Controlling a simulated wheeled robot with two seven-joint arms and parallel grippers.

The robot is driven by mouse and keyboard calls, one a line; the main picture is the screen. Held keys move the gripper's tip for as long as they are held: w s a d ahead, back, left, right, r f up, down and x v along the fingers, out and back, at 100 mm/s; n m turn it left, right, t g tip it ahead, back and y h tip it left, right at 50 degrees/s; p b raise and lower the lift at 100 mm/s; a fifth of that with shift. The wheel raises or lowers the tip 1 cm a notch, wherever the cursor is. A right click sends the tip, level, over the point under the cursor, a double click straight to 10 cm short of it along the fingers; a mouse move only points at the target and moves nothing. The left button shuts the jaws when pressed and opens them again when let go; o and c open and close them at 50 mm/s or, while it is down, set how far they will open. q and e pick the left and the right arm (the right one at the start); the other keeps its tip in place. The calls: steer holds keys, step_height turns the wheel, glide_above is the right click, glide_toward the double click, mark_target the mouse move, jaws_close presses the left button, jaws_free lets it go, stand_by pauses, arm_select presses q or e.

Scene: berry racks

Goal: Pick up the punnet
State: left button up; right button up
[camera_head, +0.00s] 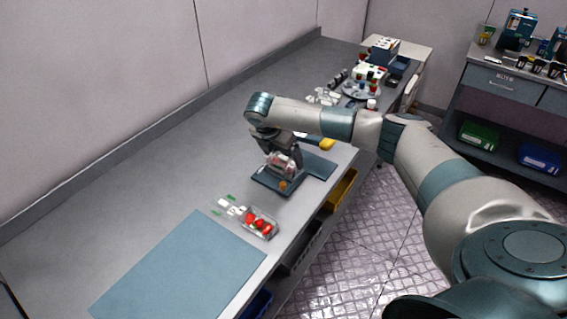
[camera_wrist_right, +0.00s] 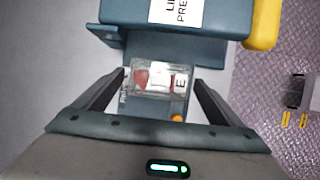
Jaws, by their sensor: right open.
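A clear punnet (camera_head: 283,163) with red contents sits on a teal stand (camera_head: 262,183) on the bench. In the right wrist view the punnet (camera_wrist_right: 160,68) carries a white label with dark letters. My right gripper (camera_head: 281,160) reaches down over this punnet. In the wrist view its open fingers (camera_wrist_right: 158,95) stand on the left and right of the punnet, with gaps showing. A second clear punnet (camera_head: 261,223) with red berries stands nearer on the bench. My left gripper is not in view.
A teal mat (camera_head: 180,268) lies on the near bench. White and green labels (camera_head: 229,207) lie beside the second punnet. An orange knob (camera_wrist_right: 177,118) is close to the right finger. A teal block with a printed label (camera_wrist_right: 180,14) stands beyond the punnet.

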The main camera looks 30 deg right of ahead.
steer(key=shift+x, duration=1.2)
steer(key=c, duration=0.9)
